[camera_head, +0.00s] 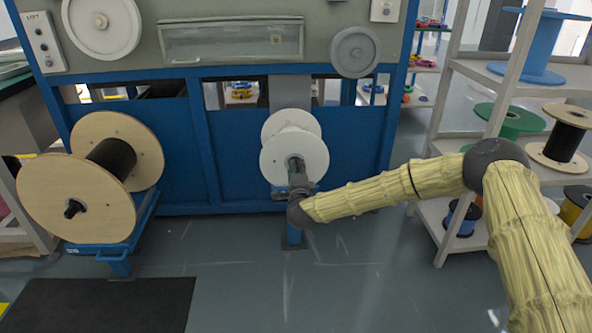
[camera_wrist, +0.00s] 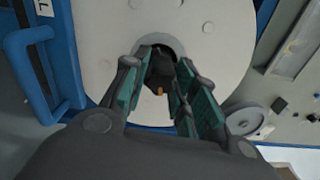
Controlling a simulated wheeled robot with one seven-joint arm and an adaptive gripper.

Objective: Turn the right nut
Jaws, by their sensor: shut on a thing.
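The right nut (camera_wrist: 161,70) is a dark, small piece at the centre of the white spool (camera_wrist: 215,40), seen in the wrist view between my fingers. My gripper (camera_wrist: 160,88) has its green-lined fingers closed around the nut from both sides. In the head view my gripper (camera_head: 297,172) reaches the front of the white spool (camera_head: 308,155) at its centre. The nut is hidden there behind my gripper. The spool sits upright on a blue stand in front of the machine.
A large wooden spool (camera_head: 75,200) with black cable stands on a blue stand at the left. Shelves (camera_head: 455,190) with coloured spools stand at the right. A black mat (camera_head: 95,305) lies on the floor at lower left. The middle floor is clear.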

